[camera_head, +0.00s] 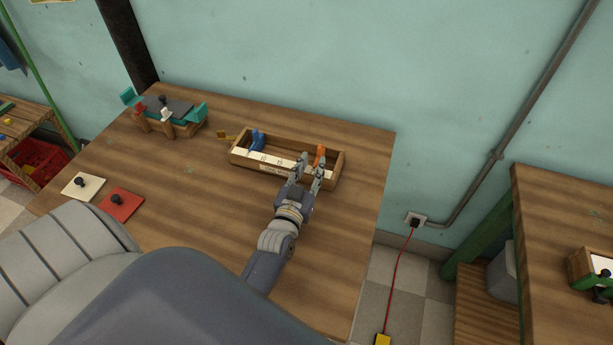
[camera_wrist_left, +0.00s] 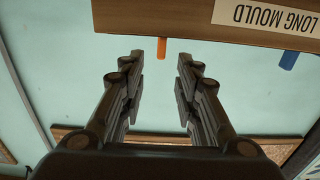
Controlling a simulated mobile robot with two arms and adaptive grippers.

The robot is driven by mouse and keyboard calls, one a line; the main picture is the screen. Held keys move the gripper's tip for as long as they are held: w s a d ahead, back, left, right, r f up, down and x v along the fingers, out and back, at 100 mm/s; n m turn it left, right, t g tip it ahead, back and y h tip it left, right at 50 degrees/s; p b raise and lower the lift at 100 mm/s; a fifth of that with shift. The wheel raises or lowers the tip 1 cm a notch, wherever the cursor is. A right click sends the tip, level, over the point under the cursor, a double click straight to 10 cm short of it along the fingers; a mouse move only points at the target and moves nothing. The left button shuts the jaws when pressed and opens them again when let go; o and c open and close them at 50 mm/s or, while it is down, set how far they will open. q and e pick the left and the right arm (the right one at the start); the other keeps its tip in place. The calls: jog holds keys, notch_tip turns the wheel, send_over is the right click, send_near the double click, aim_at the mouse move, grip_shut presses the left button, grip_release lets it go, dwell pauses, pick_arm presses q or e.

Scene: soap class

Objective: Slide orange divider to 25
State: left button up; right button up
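The wooden long mould box (camera_head: 243,159) stands on the table, with a pale strip along it whose marks are too small to read. The orange divider (camera_head: 320,153) is near its right end, and the blue divider (camera_head: 258,139) is near its left end. My left gripper (camera_head: 309,166) is open at the front right of the box. In the left wrist view the orange divider (camera_wrist_left: 161,48) shows below the box edge, ahead of the gap between the open fingers (camera_wrist_left: 160,78), apparently not touched. The blue divider (camera_wrist_left: 288,60) is at the right there. My right gripper is not in view.
The wooden table (camera_head: 200,245) is clear around the arm. A teal-and-wood fixture (camera_head: 190,118) stands at the back left. A white plate (camera_head: 82,186) and a red plate (camera_head: 121,203) with black knobs lie at the left.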

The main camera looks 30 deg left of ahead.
pick_arm(q)
jog(key=shift+v, duration=1.9)
